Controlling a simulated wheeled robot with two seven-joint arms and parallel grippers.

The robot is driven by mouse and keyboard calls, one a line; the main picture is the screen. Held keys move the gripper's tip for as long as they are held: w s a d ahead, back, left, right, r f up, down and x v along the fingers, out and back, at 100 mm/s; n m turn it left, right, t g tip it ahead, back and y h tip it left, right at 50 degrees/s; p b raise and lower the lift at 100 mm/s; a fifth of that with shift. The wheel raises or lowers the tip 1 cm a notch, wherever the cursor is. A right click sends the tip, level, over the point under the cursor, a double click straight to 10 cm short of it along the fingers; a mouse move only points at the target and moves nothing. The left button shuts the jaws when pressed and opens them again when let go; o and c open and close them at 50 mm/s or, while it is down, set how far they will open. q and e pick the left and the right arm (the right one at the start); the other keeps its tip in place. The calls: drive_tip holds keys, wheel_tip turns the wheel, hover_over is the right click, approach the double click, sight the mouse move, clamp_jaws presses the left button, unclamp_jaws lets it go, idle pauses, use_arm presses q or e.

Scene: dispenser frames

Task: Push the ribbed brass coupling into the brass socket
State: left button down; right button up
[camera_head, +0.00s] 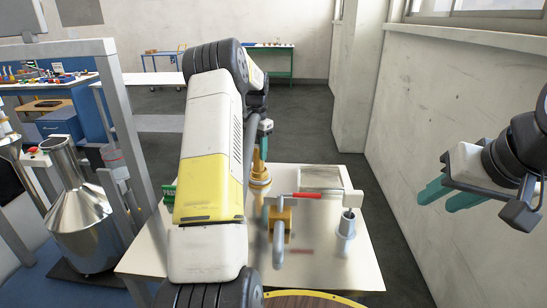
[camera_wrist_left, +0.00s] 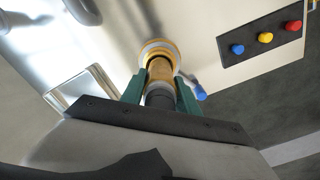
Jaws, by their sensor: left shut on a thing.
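My left gripper (camera_head: 262,150) is mostly hidden behind my arm in the head view, above the brass fitting on the table. In the left wrist view its green fingers (camera_wrist_left: 160,92) are shut on the brass coupling (camera_wrist_left: 160,70), which has a dark grey near end. The coupling's far end lines up with the round brass socket (camera_wrist_left: 158,46), which has a pale rim. I cannot tell how deep it sits. The socket shows in the head view (camera_head: 260,184), standing upright. My right gripper (camera_head: 436,203) is open and empty, off to the right of the table.
The table (camera_head: 345,268) carries a brass block with a grey pipe (camera_head: 281,218), a grey fitting (camera_head: 346,224), a red-handled tool (camera_head: 305,195) and a shallow tray (camera_head: 320,177). A panel with coloured buttons (camera_wrist_left: 262,54) lies right of the socket. A metal hopper (camera_head: 82,215) stands left.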

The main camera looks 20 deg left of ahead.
sight(259, 160)
use_arm(q)
drive_tip(key=shift+f, duration=1.75)
drive_tip(key=c, duration=0.9)
unclamp_jaws()
drive_tip(key=shift+f, duration=0.2)
drive_tip(key=shift+r, duration=0.1)
